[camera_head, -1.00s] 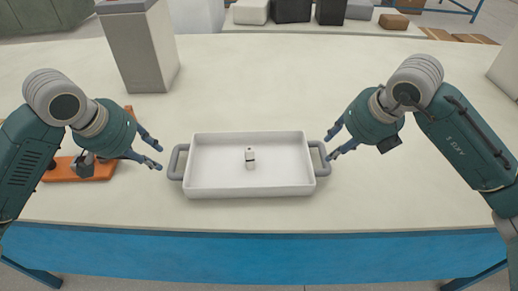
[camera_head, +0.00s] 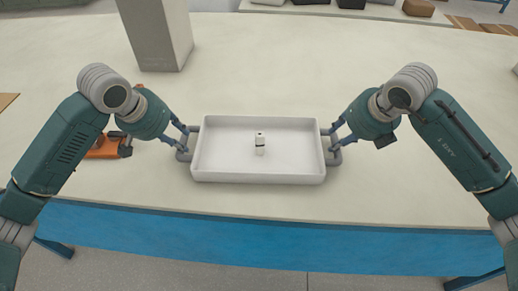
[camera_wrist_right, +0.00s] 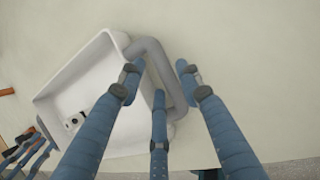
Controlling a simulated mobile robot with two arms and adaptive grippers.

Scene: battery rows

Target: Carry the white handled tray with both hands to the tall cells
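The white tray (camera_head: 218,173) lies on the table with a grey handle at each end. A small white cell with a dark band (camera_head: 260,148) stands upright in it. My left gripper (camera_head: 184,139) is at the left handle (camera_head: 184,156), its fingers spread around it. My right gripper (camera_head: 332,142) is at the right handle (camera_head: 334,158). In the right wrist view the right gripper (camera_wrist_right: 160,85) has its fingers apart around the handle (camera_wrist_right: 172,85), with gaps visible. I cannot make out any tall cells for certain.
A grey box-shaped column (camera_head: 163,38) stands behind the tray to the left. The cream table (camera_head: 300,65) is clear behind and to the right of the tray. Its blue front edge (camera_head: 270,243) is nearest me.

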